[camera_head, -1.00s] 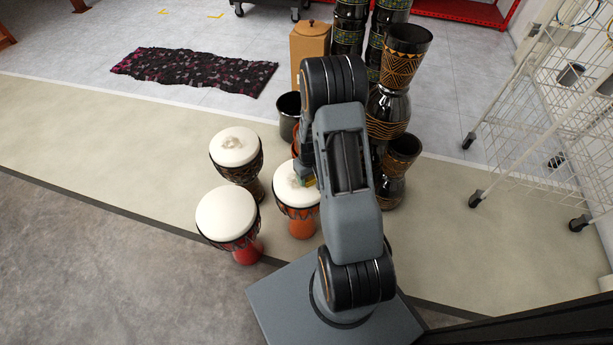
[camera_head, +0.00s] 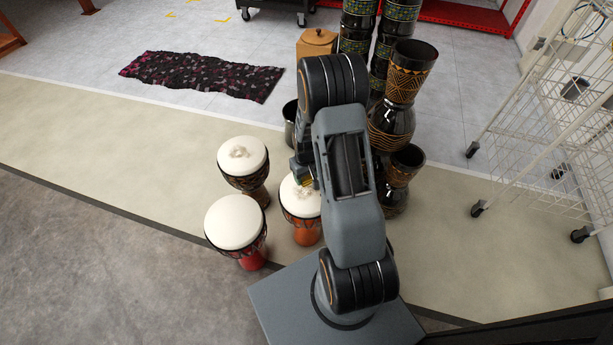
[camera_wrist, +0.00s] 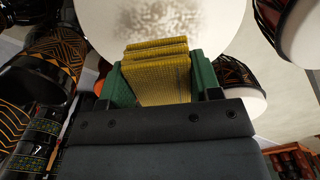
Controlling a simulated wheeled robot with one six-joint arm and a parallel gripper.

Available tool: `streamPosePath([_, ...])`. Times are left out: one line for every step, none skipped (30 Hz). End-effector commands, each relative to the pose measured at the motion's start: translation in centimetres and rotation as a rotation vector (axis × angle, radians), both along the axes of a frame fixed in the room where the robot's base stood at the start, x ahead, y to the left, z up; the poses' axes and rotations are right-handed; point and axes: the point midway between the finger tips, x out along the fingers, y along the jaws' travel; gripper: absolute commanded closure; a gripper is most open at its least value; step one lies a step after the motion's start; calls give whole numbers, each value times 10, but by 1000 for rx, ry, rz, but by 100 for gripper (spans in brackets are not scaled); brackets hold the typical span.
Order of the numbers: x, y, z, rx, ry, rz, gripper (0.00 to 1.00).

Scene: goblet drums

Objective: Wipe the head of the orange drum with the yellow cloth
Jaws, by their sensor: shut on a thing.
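The orange drum (camera_head: 306,232) stands in front of my arm in the head view, its white head (camera_head: 298,203) partly hidden by the arm. My gripper (camera_wrist: 160,78) has green fingers in the wrist view and is shut on the folded yellow cloth (camera_wrist: 158,72). A little yellow also shows at the gripper (camera_head: 306,183) over the back part of that head. In the wrist view a white drum head (camera_wrist: 215,20) with a grey-brown speckled patch lies just beyond the cloth. I cannot tell whether the cloth touches it.
A drum with a smudged white head (camera_head: 242,156) stands left of the orange drum, and a red drum (camera_head: 235,222) stands front left. Stacked dark drums (camera_head: 391,123) rise close behind and right of the arm. A white wire rack (camera_head: 540,140) is farther right.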

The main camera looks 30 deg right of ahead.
Motion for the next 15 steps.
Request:
streamPosePath([0,0,9,0,-1,1,68])
streamPosePath([0,0,12,0,0,1,68])
streamPosePath([0,1,15,0,0,1,68])
streamPosePath([0,1,18,0,0,2,68])
streamPosePath([0,1,20,0,0,2,68])
streamPosePath([0,1,23,0,0,2,68])
streamPosePath([0,1,25,0,1,3,68])
streamPosePath([0,1,26,0,1,3,68])
streamPosePath([0,1,27,0,1,3,68])
streamPosePath([0,1,27,0,1,3,68])
streamPosePath([0,1,27,0,1,3,68])
streamPosePath([0,1,27,0,1,3,68])
streamPosePath([0,1,27,0,1,3,68])
streamPosePath([0,1,27,0,1,3,68])
streamPosePath([0,1,26,0,1,3,68])
